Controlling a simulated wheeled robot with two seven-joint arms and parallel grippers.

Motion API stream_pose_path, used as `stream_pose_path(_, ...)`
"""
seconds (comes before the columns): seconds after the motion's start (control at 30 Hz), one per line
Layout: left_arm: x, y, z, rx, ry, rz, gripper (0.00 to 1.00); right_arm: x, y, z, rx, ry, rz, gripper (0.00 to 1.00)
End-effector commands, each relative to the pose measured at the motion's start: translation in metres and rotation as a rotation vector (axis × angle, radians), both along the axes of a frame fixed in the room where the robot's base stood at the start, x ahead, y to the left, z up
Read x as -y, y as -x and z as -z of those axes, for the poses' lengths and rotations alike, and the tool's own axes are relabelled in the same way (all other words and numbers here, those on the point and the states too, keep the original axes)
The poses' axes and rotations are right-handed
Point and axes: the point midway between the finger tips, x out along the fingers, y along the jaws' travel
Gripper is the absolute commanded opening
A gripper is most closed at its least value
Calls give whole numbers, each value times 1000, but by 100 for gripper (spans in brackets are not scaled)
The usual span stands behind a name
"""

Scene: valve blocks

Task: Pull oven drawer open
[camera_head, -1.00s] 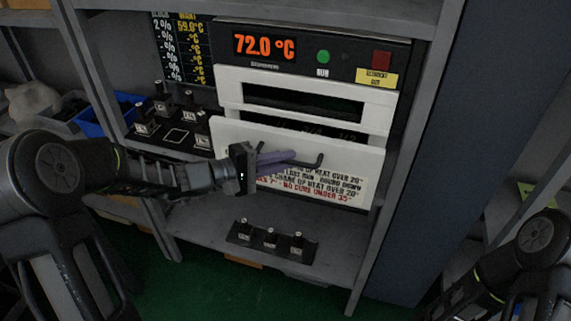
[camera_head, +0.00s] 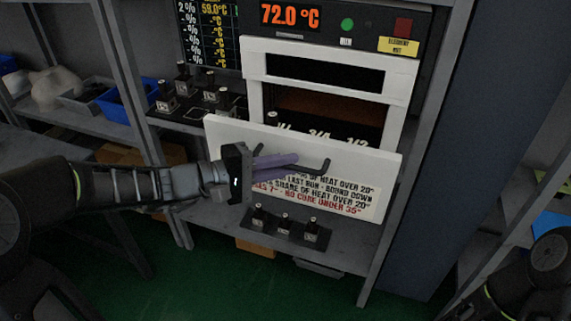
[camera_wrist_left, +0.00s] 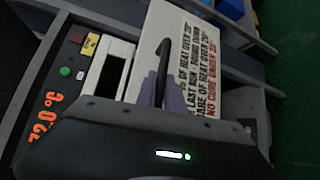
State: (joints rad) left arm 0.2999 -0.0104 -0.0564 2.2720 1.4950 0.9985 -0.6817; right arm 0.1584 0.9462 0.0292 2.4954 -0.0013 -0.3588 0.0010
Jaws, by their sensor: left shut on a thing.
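The oven (camera_head: 330,62) has a white frame and an orange 72.0 °C display. Its white drawer front (camera_head: 375,165) stands out from the frame, with a gap above it showing a brown interior and a dark strip marked with fractions. The dark bar handle (camera_head: 322,166) is on the drawer front. My left gripper (camera_head: 285,160) reaches in from the left and its purple fingers are shut on the handle. In the left wrist view the handle (camera_wrist_left: 163,62) passes between the fingers (camera_wrist_left: 160,97). My right arm shows at the lower right, but its gripper is out of view.
A rack of small valve blocks (camera_head: 285,228) sits on the shelf below the drawer. More blocks stand on a dark board (camera_head: 185,98) left of the oven, near a blue bin (camera_head: 125,102). A dark blue panel (camera_head: 440,150) rises at the right. Green floor lies in front.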

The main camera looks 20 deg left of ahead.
Motion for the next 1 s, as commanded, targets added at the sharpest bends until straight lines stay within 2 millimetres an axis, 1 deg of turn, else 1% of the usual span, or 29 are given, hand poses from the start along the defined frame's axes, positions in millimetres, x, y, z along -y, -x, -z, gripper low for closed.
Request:
stream_pose_path(0.1,0,0,1,-2,-1,-1,0,0,0,0,0,0,0,0)
stream_pose_path(0.13,0,0,1,-2,-1,-1,13,0,0,0,0,0,0,0)
stream_pose_path(0.4,0,0,0,-1,1,0,34,0,0,0,0,0,0,0)
stream_pose_path(0.63,0,0,0,0,0,0,34,0,0,0,0,0,0,0)
stream_pose_path(0.77,-5,3,-1,2,-1,-1,34,0,0,1,0,0,0,0)
stream_pose_path(0.87,-14,10,-2,2,-1,-4,34,0,0,3,0,0,0,0)
stream_pose_path(1.0,-31,25,-5,2,-2,-5,34,0,0,6,0,0,0,0)
